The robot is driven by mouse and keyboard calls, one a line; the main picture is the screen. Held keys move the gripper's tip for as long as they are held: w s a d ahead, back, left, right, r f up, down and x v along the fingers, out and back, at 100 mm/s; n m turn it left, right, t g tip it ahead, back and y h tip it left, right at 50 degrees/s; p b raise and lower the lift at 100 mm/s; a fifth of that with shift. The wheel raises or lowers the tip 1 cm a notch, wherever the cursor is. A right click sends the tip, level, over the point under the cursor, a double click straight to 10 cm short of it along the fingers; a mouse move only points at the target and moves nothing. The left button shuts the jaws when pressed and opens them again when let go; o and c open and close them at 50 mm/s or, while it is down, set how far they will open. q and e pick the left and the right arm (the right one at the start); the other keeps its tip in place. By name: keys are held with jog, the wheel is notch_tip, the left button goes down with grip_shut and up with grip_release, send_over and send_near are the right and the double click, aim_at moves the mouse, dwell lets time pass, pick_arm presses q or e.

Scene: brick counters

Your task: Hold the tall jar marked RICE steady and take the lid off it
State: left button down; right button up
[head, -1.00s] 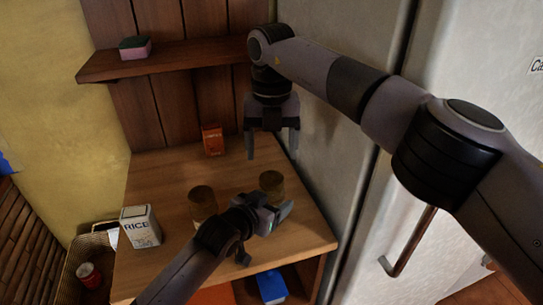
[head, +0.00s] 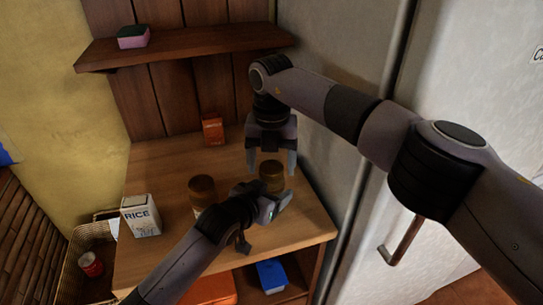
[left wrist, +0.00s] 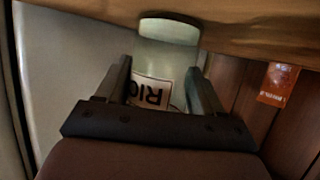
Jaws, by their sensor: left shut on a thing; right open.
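The tall jar with a dark brown lid (head: 272,169) stands upright on the counter, partly hidden by my left gripper. In the left wrist view the jar (left wrist: 166,54) appears upside down, its label reading "RIC" with the rest covered. My left gripper (head: 273,199) is shut on the jar's body below the lid; its fingers (left wrist: 160,75) lie on both sides of it in the wrist view. My right gripper (head: 272,168) is open and points down from above. Its fingertips appear on either side of the lid, with gaps; I cannot tell their exact depth.
A second brown-lidded jar (head: 203,189) stands to the left, close to my left arm. A white RICE carton (head: 141,217) is at the counter's left edge. An orange box (head: 213,130) stands at the back. A grey fridge (head: 340,150) bounds the right side.

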jog(key=c, duration=1.1)
jog(key=shift+o, duration=0.2)
jog(key=n, duration=0.3)
jog(key=shift+r, duration=0.2)
jog(key=shift+r, duration=0.95)
